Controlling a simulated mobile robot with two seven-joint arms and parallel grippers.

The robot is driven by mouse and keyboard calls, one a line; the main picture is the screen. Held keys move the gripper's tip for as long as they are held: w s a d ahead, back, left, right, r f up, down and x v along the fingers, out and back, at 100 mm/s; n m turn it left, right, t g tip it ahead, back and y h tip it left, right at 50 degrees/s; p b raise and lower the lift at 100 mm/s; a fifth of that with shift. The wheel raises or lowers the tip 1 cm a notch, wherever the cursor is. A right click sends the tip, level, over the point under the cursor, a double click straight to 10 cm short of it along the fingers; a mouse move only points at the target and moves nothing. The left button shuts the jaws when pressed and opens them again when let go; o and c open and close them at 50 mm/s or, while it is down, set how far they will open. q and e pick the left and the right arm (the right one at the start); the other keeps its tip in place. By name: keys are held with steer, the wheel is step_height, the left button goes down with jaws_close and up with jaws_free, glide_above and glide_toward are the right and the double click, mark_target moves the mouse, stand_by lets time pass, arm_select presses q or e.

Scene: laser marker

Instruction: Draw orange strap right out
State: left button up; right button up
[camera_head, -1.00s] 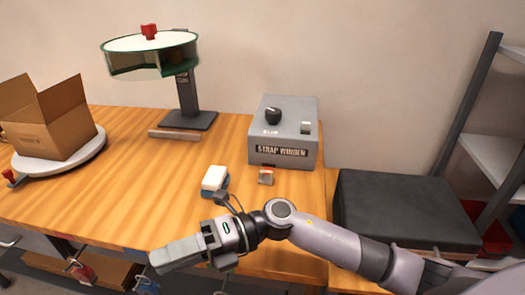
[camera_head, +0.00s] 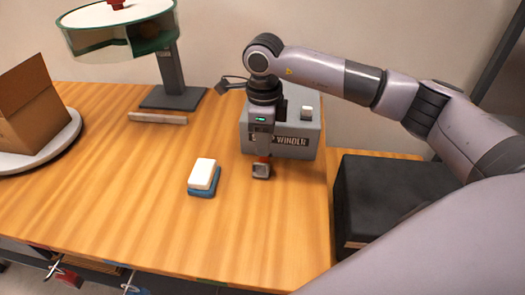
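The grey strap winder box (camera_head: 305,135) stands at the back of the wooden table, its label partly covered by my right arm. A small metal end piece (camera_head: 261,172) with a bit of orange strap (camera_head: 263,158) shows low in front of the box. My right gripper (camera_head: 264,152) points down right at the strap, in front of the box's face. Its fingers overlap the strap in the picture; I cannot tell whether they are closed on it. My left gripper is not in view.
A white and blue block (camera_head: 203,176) lies on the table (camera_head: 130,215) left of the gripper. A black box (camera_head: 375,195) stands at the right. A cardboard box (camera_head: 35,105) on a white turntable is at the left, a round green-rimmed stand (camera_head: 174,75) behind. The front table is clear.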

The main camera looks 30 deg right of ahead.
steer(key=shift+f+p, duration=0.4)
steer(key=shift+f, duration=2.35)
jaws_close()
steer(key=shift+r, duration=0.1)
